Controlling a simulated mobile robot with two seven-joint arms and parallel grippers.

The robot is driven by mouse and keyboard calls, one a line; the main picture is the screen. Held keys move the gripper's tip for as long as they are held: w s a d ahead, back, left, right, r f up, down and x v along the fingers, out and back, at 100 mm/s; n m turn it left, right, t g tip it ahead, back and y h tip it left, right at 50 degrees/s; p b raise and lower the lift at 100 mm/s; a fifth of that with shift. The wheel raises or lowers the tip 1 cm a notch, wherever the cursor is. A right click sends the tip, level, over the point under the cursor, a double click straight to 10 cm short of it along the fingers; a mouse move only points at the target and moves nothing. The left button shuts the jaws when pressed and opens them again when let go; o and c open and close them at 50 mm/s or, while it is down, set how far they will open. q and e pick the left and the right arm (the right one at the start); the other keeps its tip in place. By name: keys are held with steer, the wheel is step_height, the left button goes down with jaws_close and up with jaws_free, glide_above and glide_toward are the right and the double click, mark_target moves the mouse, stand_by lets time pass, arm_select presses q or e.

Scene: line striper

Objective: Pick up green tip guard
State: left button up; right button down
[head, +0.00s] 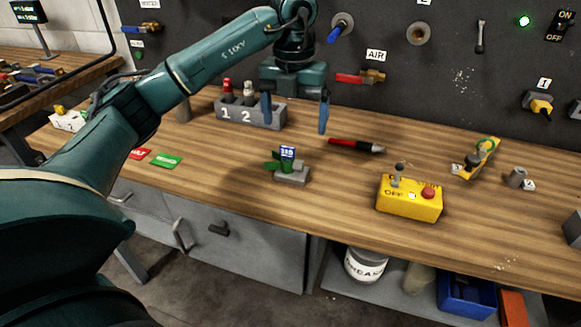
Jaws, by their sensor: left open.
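A small green piece (272,163), which looks like the green tip guard, sits at a small grey block (293,175) on the wooden bench. A blue and white tag (288,153) stands on that block and partly hides the green piece. My right gripper is not in view.
A grey holder marked 1 and 2 (250,113) with small bottles stands close behind the left finger. A red and black pen-like tool (355,146) lies right of the block. A yellow switch box (409,198) stands farther right. Red and green cards (166,161) lie left.

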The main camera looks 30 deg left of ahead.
mark_target(292, 156)
arm_select(q)
steer(key=shift+a+f, duration=0.25)
steer(key=shift+a, duration=0.05)
step_height(292, 156, down, 12)
steer(key=shift+d+f+p, duration=0.1)
steer(key=shift+f+p, duration=0.05)
steer(key=shift+p, duration=0.55)
steer(key=c, duration=1.3)
